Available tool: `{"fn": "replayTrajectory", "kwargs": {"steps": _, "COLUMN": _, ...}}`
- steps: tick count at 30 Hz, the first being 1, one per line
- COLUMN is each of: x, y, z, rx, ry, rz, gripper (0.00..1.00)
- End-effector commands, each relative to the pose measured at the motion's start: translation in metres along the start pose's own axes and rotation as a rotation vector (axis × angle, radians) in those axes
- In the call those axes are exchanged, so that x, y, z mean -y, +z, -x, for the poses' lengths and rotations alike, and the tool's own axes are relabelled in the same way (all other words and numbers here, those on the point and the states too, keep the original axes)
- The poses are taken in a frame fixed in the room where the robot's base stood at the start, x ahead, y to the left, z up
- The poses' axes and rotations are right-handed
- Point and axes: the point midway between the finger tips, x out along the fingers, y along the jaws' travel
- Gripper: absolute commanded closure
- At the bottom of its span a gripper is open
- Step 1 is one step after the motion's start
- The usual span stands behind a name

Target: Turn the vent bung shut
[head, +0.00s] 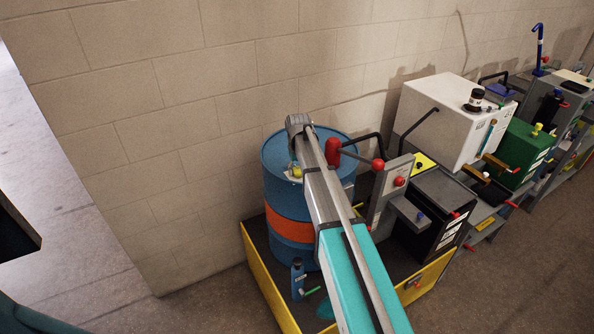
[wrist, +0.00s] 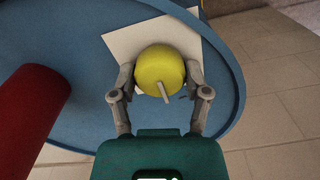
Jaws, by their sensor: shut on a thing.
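The vent bung is a round yellow knob (wrist: 160,68) with a pale bar across its face, seen in the wrist view on top of the blue drum. A pale square label or plate lies under it. In the head view a small yellow part of the bung (head: 296,171) shows beside my arm on the drum (head: 277,190). My gripper (wrist: 160,78) is shut on the bung, one finger on each side of it. The gripper is mostly hidden behind my arm in the head view. The bung's underside is hidden.
A red cylinder (wrist: 37,118) stands on the drum left of my gripper in the wrist view. The drum stands in a yellow-edged tray (head: 262,275) with a blue bottle (head: 297,279). Grey panels and a white box (head: 447,118) stand to the right; a block wall is behind.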

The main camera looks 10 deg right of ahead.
Motion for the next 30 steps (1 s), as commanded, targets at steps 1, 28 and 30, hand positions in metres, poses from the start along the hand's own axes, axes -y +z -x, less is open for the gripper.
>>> {"fn": "replayTrajectory", "kwargs": {"steps": 1, "x": -0.0008, "y": -0.0013, "z": 0.0003, "rx": -0.002, "ry": 0.002, "rz": 0.008, "gripper": 0.86}}
{"fn": "replayTrajectory", "kwargs": {"steps": 28, "x": 0.0011, "y": -0.001, "z": 0.0002, "rx": -0.001, "ry": -0.001, "rz": 0.023, "gripper": 0.05}}
{"fn": "replayTrajectory", "kwargs": {"steps": 30, "x": 0.0013, "y": -0.0009, "z": 0.0002, "rx": -0.001, "ry": -0.001, "rz": 0.023, "gripper": 0.05}}
